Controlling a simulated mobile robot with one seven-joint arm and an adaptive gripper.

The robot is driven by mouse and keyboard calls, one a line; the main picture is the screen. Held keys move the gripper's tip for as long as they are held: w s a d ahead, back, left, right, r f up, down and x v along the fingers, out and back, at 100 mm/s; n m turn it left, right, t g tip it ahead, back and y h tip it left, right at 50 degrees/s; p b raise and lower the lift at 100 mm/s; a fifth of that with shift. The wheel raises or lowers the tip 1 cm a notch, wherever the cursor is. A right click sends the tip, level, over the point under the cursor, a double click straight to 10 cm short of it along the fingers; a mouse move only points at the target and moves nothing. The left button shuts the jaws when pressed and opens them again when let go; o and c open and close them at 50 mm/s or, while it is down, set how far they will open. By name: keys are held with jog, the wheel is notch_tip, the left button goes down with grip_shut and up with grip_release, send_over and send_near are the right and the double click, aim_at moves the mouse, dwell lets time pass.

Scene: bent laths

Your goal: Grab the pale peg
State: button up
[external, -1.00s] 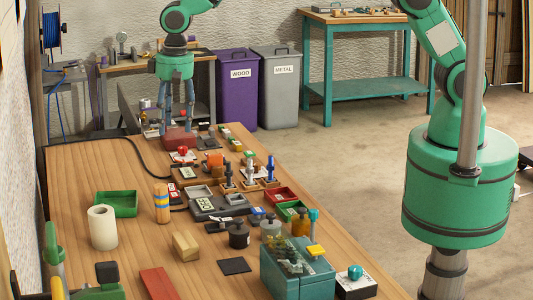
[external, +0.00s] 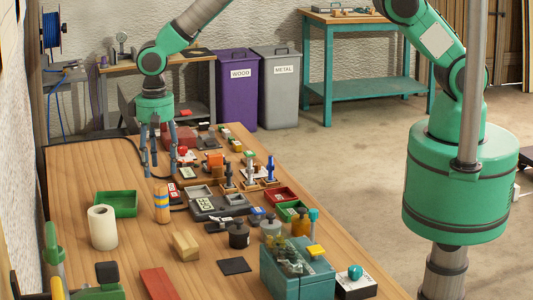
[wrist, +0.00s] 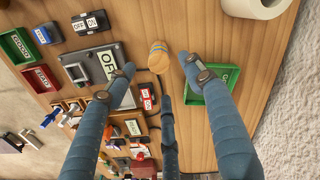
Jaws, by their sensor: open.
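A pale, whitish upright piece (external: 250,168) stands between a dark one (external: 229,173) and a blue one (external: 270,169) on small wooden bases. I cannot tell for certain which is the pale peg. My gripper (external: 160,172) is open and empty, fingers pointing down above the far left of the bench, behind the cylinder. In the wrist view, the cylinder (wrist: 158,57) shows just beyond and between the spread fingertips (wrist: 157,74), apart from them. The upright pieces lie left of the fingers there.
A green tray (external: 117,204) and a white paper roll (external: 102,228) stand left of the cylinder. A grey box labelled OFF (external: 207,205), a red tray (external: 281,195) and a teal toolbox (external: 298,273) stand to the right.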

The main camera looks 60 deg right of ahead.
aim_at(162, 202)
jog(key=shift+f, duration=4.25)
jog(key=shift+s+f+p, duration=0.1)
jog(key=shift+f+p, duration=0.2)
jog(key=shift+f, duration=2.3)
jog(key=c, duration=1.3)
jog(key=shift+r, duration=0.2)
jog(key=shift+r, duration=0.8)
jog(key=shift+d+r, duration=0.1)
jog(key=shift+r, duration=0.8)
jog(key=s+d, duration=0.2)
jog(key=s, duration=0.2)
jog(key=s+d+r, duration=0.1)
jog(key=s+d, duration=0.2)
jog(key=s, duration=0.2)
jog(key=s+d+b, duration=0.1)
jog(key=s+d, duration=0.1)
jog(key=s, duration=0.3)
jog(key=shift+d+r, duration=0.15)
jog(key=shift+d, duration=0.15)
